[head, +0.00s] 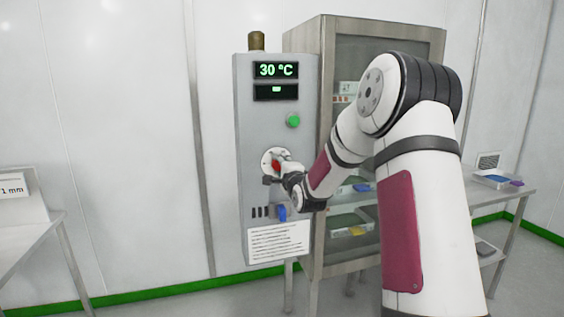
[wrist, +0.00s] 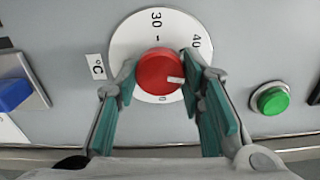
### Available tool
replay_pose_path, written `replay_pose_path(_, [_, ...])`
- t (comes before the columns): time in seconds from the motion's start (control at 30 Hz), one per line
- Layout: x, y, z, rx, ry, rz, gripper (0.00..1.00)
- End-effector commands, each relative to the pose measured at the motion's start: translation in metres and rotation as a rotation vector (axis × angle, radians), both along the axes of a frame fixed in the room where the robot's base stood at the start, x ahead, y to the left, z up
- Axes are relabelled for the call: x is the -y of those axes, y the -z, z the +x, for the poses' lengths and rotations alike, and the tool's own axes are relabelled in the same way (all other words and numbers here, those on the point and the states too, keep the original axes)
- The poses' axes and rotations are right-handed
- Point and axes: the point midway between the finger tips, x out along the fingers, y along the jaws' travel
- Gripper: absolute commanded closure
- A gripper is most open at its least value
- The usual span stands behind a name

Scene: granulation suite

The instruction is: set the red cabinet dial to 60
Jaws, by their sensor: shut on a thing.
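The red dial (head: 276,166) sits on a white round scale on the grey control cabinet. In the wrist view the red dial (wrist: 158,72) fills the space between my fingers. Its white mark points right and slightly down, past the 40 on the scale. The 30 is at the top; a partly hidden number is at the bottom. My gripper (wrist: 161,82) is shut on the dial, one green-padded finger on each side. In the head view my gripper (head: 279,172) reaches the dial from the right and partly covers it. The display (head: 276,70) reads 30 °C.
A green button (head: 292,120) is above the dial and a blue switch (head: 282,213) below it. The blue switch also shows at left in the wrist view (wrist: 14,94). A glass-fronted cabinet (head: 330,40) stands right behind the panel. A table (head: 40,232) is at left.

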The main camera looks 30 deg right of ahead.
Motion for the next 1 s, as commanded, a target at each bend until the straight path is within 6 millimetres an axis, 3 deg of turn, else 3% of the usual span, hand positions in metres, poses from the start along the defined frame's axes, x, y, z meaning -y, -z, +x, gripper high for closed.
replay_pose_path(1.0, [0.0014,0.0007,-0.0017,0.269,0.004,0.929,0.92])
